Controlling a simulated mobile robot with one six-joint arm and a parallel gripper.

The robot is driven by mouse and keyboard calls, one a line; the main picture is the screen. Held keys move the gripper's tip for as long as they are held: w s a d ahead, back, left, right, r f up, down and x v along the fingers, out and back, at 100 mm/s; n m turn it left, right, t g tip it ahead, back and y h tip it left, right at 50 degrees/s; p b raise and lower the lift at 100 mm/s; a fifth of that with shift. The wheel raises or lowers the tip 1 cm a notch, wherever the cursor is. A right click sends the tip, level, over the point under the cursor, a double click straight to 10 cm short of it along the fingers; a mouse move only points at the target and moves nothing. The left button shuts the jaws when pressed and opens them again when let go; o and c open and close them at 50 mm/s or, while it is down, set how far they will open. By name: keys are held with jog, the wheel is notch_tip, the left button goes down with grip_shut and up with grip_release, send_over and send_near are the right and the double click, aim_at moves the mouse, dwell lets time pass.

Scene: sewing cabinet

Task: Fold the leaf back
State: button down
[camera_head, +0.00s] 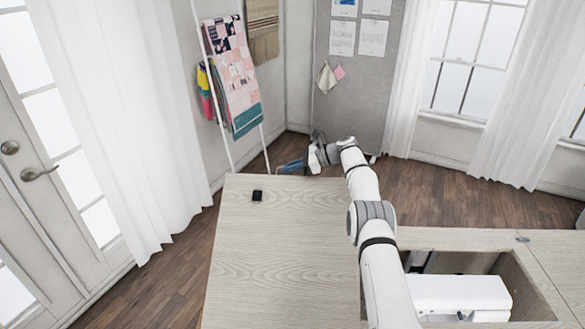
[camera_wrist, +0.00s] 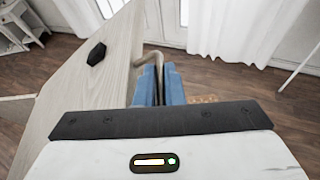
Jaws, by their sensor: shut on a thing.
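The leaf (camera_head: 285,240) is a pale wood-grain panel left of my arm, with a small black knob (camera_head: 257,196) near its far left corner. In the wrist view the leaf (camera_wrist: 85,90) runs along the left side, with the black knob (camera_wrist: 97,53) on its face. My gripper (camera_head: 290,166) is at the leaf's far edge. Its blue fingers (camera_wrist: 158,86) are shut on a curved tan handle (camera_wrist: 151,54) at that edge. The grip itself is partly hidden between the fingers. I cannot tell the leaf's exact tilt.
The cabinet top (camera_head: 450,239) lies right of my arm, with a white sewing machine (camera_head: 458,295) in its open well. A quilt rack (camera_head: 235,75) stands beyond the leaf. A curtain (camera_head: 115,110) and glazed door (camera_head: 35,180) are at left. Floor beyond the leaf is open.

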jog(key=shift+r, duration=0.1)
jog(key=c, duration=1.5)
grip_release()
jog(key=shift+c, duration=0.2)
jog(key=b+v, duration=0.1)
jog(key=v, duration=0.6)
jog(key=shift+d+b, duration=0.3)
jog(key=shift+d, duration=0.1)
jog(key=shift+s+r, duration=0.1)
jog(key=shift+r, duration=0.05)
